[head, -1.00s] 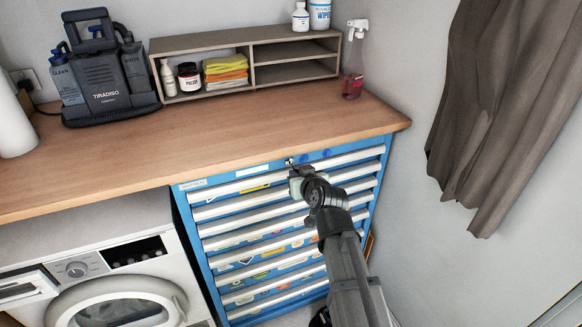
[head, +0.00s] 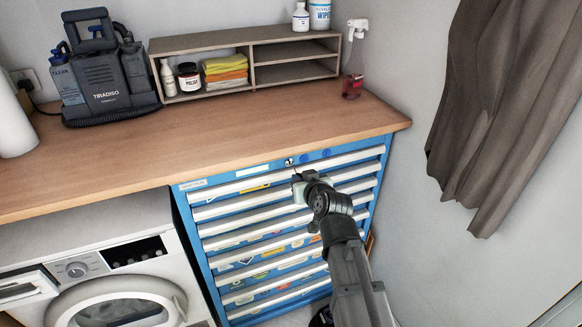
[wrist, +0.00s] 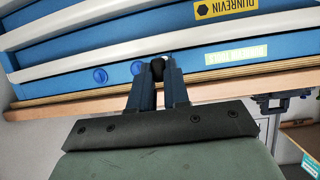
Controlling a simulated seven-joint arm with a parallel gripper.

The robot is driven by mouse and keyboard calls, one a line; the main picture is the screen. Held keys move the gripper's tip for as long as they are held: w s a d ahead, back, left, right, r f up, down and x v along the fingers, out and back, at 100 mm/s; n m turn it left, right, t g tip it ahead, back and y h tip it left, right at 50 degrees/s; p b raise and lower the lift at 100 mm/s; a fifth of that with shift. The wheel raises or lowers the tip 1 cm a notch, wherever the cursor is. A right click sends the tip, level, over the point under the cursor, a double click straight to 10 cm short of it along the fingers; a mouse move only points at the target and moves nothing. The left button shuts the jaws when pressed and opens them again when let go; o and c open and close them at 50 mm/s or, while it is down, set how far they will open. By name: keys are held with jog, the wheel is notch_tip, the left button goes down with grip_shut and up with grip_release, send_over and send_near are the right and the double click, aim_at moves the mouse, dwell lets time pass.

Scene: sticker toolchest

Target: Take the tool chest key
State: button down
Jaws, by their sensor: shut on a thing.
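The blue tool chest (head: 193,222) with white drawer handles stands under the wooden counter. Its lock (head: 289,161) shows as a small dark spot on the top strip. My gripper (head: 298,176) is just below and right of the lock, in front of the top drawers. In the wrist view, my gripper (wrist: 158,84) is shut on the key (wrist: 157,68), whose black head shows between the fingertips. The key's shaft is hidden, and I cannot tell whether its tip still touches the lock.
The wooden counter (head: 120,165) overhangs the chest top. A washing machine (head: 110,265) stands to the left. A shelf unit (head: 245,68), a grey cleaning machine (head: 100,80) and a spray bottle (head: 353,70) stand on the counter. A curtain (head: 500,110) hangs at the right.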

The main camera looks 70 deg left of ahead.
jog(key=d, duration=0.5)
dwell(0.4)
